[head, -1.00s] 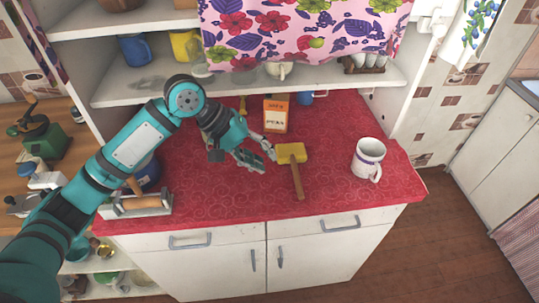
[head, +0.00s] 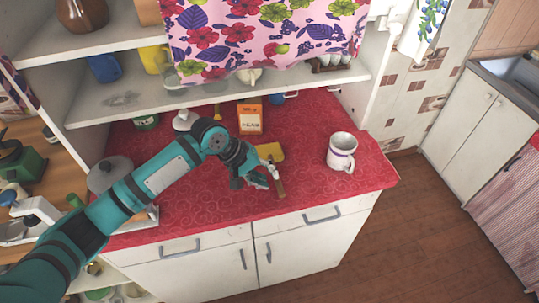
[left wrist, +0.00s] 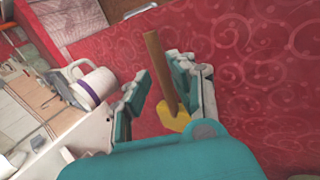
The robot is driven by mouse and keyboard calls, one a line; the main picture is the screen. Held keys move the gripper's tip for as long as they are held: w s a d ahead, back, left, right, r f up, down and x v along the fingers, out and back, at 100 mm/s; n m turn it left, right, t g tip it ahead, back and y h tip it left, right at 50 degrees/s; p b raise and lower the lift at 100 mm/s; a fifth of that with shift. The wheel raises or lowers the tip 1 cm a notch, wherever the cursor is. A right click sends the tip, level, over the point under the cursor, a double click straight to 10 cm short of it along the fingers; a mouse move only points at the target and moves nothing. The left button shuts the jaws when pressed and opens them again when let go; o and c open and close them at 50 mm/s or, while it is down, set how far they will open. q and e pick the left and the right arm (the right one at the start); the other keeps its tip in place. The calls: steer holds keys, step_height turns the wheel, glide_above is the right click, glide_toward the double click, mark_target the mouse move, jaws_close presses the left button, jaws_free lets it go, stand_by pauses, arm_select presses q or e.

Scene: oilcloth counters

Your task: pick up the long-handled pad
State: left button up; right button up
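The long-handled pad, with a yellow head (head: 270,152) and a brown wooden handle, lies on the red counter with its handle toward the front edge. My left gripper (head: 268,180) is over the handle, just in front of the yellow head, and hides part of the pad. In the left wrist view, my left gripper (left wrist: 160,68) has its fingers apart, with the brown handle (left wrist: 157,62) between them. I see gaps beside the handle, so the fingers do not appear closed on it. The yellow head (left wrist: 172,118) is partly hidden by the gripper. My right gripper is not in view.
A white mug (head: 341,150) with a purple band stands to the right of the pad on the red counter (head: 215,208). An orange carton (head: 250,118) stands behind it. A shelf (head: 130,101) overhangs the back. The counter's front right is clear.

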mark_target(277, 183)
arm_select(q)
steer(key=p+x, duration=0.1)
steer(key=x, duration=0.2)
steer(key=shift+d+f+p, duration=0.25)
steer(key=shift+d+p, duration=0.05)
steer(key=shift+w+d+f, duration=0.1)
steer(key=shift+d+f, duration=0.15)
steer(key=shift+f, duration=0.25)
steer(key=c, duration=0.4)
jaws_close()
